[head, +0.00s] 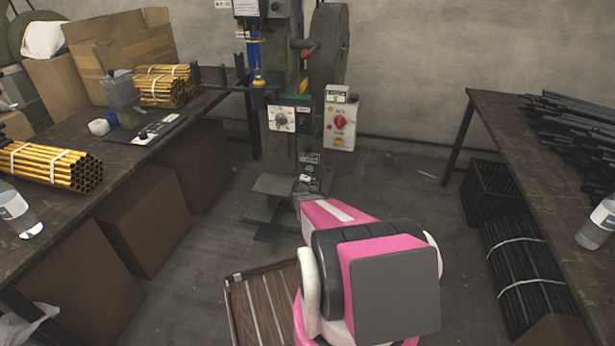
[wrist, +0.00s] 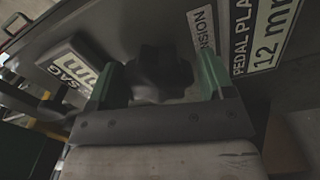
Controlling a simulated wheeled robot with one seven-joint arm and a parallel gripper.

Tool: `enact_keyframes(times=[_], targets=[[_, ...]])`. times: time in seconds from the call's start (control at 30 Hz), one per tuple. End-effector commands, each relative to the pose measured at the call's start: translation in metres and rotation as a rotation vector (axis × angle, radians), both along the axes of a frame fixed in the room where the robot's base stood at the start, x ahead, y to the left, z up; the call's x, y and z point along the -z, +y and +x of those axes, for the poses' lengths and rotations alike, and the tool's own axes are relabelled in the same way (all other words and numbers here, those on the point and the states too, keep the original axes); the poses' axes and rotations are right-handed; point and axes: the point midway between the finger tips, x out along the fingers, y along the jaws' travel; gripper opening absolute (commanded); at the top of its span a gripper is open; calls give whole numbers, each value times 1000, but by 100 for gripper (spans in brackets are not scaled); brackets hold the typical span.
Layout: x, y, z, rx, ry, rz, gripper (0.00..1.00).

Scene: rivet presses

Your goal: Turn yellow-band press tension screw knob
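The tall grey-green press (head: 312,130) stands against the back wall in the head view. A small yellow part (head: 259,82) shows on its left side; I cannot tell whether it is the band. In the wrist view, a dark lobed knob (wrist: 160,75) sticks out of a grey panel beside a label ending in "NSION". My gripper (wrist: 160,80) has its two green fingers on either side of this knob. The fingers look open, with narrow gaps beside the knob. Contact is not clear. In the head view my pink arm reaches the press's lower front and mostly hides the gripper.
A "SAG mm" plate (wrist: 75,70) and a "PEDAL PLAY 12 mm" plate (wrist: 265,35) flank the knob. A dial box (head: 288,119) and red-switch box (head: 341,122) sit above my arm. Benches stand left (head: 95,185) and right (head: 510,150). A slatted wooden platform (head: 262,305) lies below.

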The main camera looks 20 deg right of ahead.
Motion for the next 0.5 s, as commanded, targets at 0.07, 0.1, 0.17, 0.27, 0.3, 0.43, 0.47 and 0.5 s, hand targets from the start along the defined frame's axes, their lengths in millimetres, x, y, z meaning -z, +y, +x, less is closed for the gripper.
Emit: enact_keyframes(times=[0.07,0.1,0.17,0.27,0.3,0.43,0.47,0.5], targets=[[0,0,0,0,-1,-1,81],[-1,0,0,0,-1,-1,81],[-1,0,0,0,0,-1,81],[-1,0,0,0,-1,-2,81],[-1,0,0,0,-1,-2,81],[-1,3,-4,-1,-1,-2,81],[-1,4,-6,-1,-1,-2,81],[-2,6,-9,-1,0,-1,81]])
